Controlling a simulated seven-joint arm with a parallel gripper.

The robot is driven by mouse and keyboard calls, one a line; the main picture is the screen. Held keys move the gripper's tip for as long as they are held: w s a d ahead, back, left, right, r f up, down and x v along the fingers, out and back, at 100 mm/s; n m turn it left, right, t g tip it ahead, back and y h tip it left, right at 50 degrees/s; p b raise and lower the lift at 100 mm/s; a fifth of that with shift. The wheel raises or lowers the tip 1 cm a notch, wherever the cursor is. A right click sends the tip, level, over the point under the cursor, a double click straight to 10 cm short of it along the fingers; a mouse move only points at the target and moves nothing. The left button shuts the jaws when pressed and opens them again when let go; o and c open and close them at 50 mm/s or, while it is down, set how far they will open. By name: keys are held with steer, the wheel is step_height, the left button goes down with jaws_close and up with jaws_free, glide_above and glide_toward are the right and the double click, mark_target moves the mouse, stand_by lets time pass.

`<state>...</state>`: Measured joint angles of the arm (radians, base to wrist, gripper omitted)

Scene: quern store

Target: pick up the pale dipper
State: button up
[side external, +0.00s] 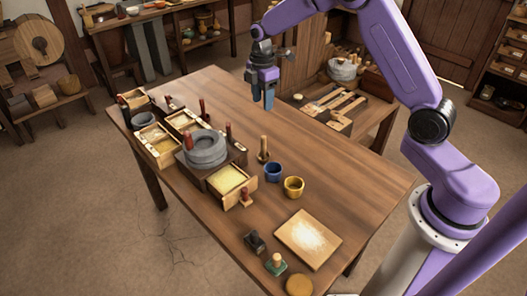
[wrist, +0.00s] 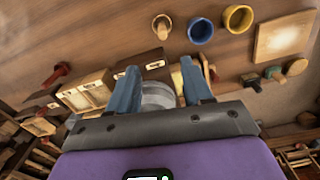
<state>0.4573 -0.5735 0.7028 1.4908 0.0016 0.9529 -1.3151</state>
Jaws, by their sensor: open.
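My gripper (side external: 263,100) hangs high above the far part of the table, empty, its blue fingers apart. In the wrist view the two fingers (wrist: 158,84) stand apart with a grey round quern showing beyond and between them. No thing is clearly recognisable as the pale dipper. A likely candidate is the upright pale wooden piece with a dark foot (side external: 263,148), standing behind the blue cup; it also shows in the wrist view (wrist: 162,25). My gripper is well above it and apart from it.
The grey quern (side external: 206,149) stands among drawers and trays at the table's left. A blue cup (side external: 273,172), a yellow cup (side external: 293,187), a pale board (side external: 307,238) and small stamps (side external: 276,263) stand nearer the front. The table's far middle is clear.

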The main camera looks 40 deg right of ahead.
mark_target(263, 137)
step_height(263, 137, down, 12)
steer(key=shift+f, duration=0.1)
steer(key=shift+s+a+f, duration=0.1)
steer(key=shift+s+f, duration=0.05)
steer(key=shift+f, duration=1.1)
steer(key=shift+s+f, duration=0.1)
steer(key=shift+f, duration=1.1)
jaws_close()
